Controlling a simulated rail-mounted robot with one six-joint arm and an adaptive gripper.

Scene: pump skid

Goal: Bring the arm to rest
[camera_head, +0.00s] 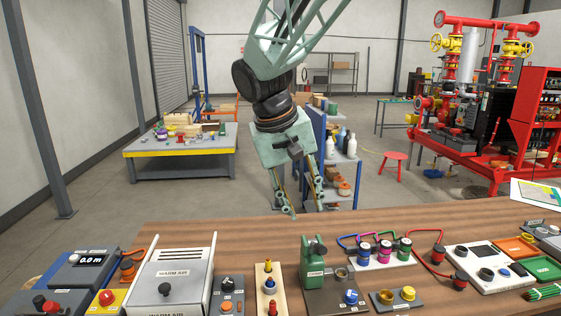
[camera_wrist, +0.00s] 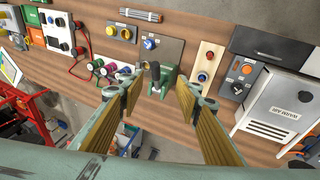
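My gripper (camera_head: 303,205) hangs from my green arm in the head view, pointing down near the far edge of the wooden bench (camera_head: 225,235). Its two fingers stand apart with nothing between them. In the wrist view my gripper (camera_wrist: 165,97) also shows open and empty, with tan pads on the inner sides of both fingers. Behind the gap between the fingers lies the bench with a small green press (camera_wrist: 163,80). The fingers appear clear of the bench devices.
The bench carries a warm air box (camera_head: 170,280), a green press (camera_head: 314,262), coloured connectors with cables (camera_head: 384,250) and a white panel (camera_head: 489,265). Behind stand a shelf cart (camera_head: 342,170), a yellow-edged table (camera_head: 180,150), a red stool (camera_head: 395,157) and the red pump skid (camera_head: 465,150).

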